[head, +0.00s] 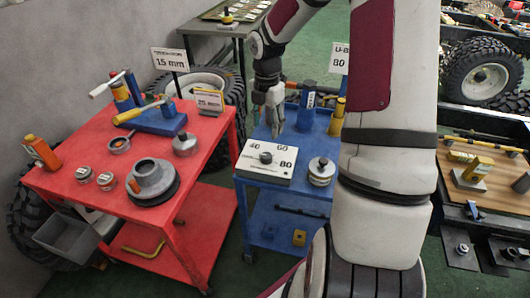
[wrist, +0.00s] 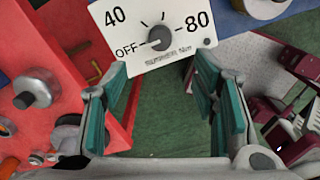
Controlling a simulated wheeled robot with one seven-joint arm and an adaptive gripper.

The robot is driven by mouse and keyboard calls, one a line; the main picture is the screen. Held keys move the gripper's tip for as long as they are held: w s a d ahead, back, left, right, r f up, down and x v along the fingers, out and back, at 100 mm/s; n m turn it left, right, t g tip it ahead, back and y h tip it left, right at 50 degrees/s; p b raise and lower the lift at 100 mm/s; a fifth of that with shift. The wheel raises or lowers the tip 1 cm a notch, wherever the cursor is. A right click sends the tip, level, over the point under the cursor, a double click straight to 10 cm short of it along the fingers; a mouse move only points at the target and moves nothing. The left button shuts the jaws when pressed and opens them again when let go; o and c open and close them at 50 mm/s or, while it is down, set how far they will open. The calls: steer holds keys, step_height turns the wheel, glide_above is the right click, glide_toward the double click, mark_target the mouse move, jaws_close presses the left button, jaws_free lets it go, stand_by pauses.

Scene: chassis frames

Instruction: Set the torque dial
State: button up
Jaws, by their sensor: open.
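The torque dial is a dark round knob (head: 266,157) on a white panel (head: 250,168) at the front of the blue cart; 40, 60 and 80 show on it. In the wrist view the knob (wrist: 160,37) sits at the top centre, with 40, 80 and OFF readable on the panel (wrist: 120,40). A light mark on the knob is too small to read surely. My gripper (head: 270,112) is above and behind the panel in the head view. In the wrist view its green-padded fingers (wrist: 160,75) are wide apart with nothing between them, clear of the knob.
A sign (head: 339,58) reading 80 stands behind the blue cart, partly hidden by my arm. A metal canister (head: 321,171) stands right of the panel. Blue blocks and a yellow cylinder (head: 337,117) stand behind. A red cart (head: 75,185) with tools and parts is at left.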

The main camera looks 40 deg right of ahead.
mark_target(266, 155)
step_height(266, 155, down, 12)
steer(key=shift+f+b, duration=0.2)
steer(key=shift+b, duration=0.2)
steer(key=c, duration=1.2)
